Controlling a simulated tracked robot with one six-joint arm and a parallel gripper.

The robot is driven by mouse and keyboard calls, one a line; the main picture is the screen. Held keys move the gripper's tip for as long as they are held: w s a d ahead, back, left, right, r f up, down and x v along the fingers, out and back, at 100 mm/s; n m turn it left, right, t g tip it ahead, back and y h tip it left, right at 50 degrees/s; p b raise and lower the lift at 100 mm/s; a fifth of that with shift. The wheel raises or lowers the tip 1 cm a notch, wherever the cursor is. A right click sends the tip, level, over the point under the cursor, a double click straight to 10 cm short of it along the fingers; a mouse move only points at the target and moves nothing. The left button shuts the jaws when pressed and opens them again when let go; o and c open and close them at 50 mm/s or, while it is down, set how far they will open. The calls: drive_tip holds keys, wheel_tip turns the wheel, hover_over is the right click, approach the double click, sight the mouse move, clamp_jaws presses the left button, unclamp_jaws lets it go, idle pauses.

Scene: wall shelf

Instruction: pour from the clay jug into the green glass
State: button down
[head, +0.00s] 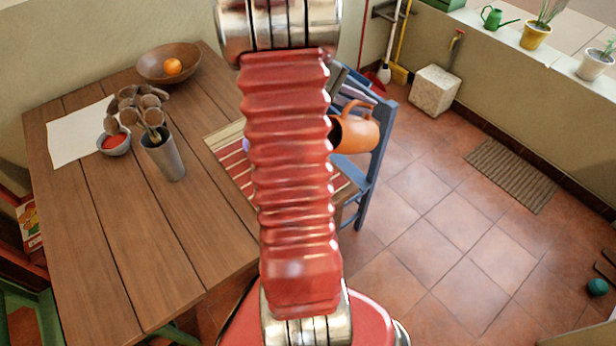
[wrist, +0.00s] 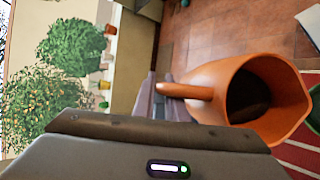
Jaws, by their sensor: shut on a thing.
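The orange clay jug (head: 357,135) hangs in the air at the right edge of the table, by the blue chair. It is tilted, with its dark mouth toward the left, and its handle is on top. My gripper (head: 350,98) is shut on the handle. In the wrist view the jug (wrist: 226,92) shows a dark inside, and my gripper's fingers (wrist: 170,100) meet its handle. A green edge, likely the green glass (wrist: 315,108), shows at the right border beside the jug's lip. My red arm hides the glass in the head view.
A striped mat (head: 230,160) lies on the table (head: 200,240) partly behind my arm. A grey metal vase (head: 165,160), a small bowl (head: 116,145) and a wooden bowl with an orange (head: 152,68) stand to the left. A blue chair (head: 378,160) is close to the jug.

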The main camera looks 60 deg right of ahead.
sight(372, 122)
drive_tip(key=shift+s+d+f+t+y, duration=0.1)
drive_tip(key=shift+d+f+t+y, duration=0.25)
drive_tip(key=shift+f, duration=0.4)
drive_tip(key=shift+s+d+f+t+y+b, duration=0.15)
drive_tip(key=shift+d+f+t+y+b, duration=0.15)
drive_tip(key=shift+f+y, duration=0.2)
drive_tip(key=shift+s+d+f+n+t+y+b, duration=0.25)
drive_tip(key=shift+d+f+n+t+y+b, duration=0.1)
drive_tip(key=shift+d+n+y+b, duration=0.15)
drive_tip(key=shift+s+d+f+t+y+b, duration=0.15)
drive_tip(key=shift+s+d+f+y, duration=0.05)
drive_tip(key=shift+d+y, duration=0.2)
drive_tip(key=shift+s+d+f+t+y+b, duration=0.15)
drive_tip(key=shift+d+f+y, duration=0.1)
drive_tip(key=shift+d, duration=0.15)
drive_tip(key=shift+s+d+f+n+t+y+b, duration=0.2)
drive_tip(key=shift+d+f+t+y+b, duration=0.05)
drive_tip(key=shift+d+f+y, duration=0.15)
drive_tip(key=shift+s+d+f+n+t+y+b, duration=0.2)
drive_tip(key=shift+d+f+t+y, duration=0.1)
drive_tip(key=shift+d+y, duration=0.1)
drive_tip(key=shift+s+d+f+n+t+y+b, duration=0.15)
drive_tip(key=shift+d+f+t+y+b, duration=0.15)
drive_tip(key=shift+f+y+b, duration=0.35)
drive_tip(key=shift+s+d+f+n+t+y+b, duration=0.1)
drive_tip(key=shift+d+f+n+t+y+b, duration=0.25)
drive_tip(key=shift+f, duration=0.45)
drive_tip(key=shift+s+d+f+t+y+b, duration=0.1)
drive_tip(key=shift+f+t+y+b, duration=0.2)
drive_tip(key=shift+f+y, duration=0.4)
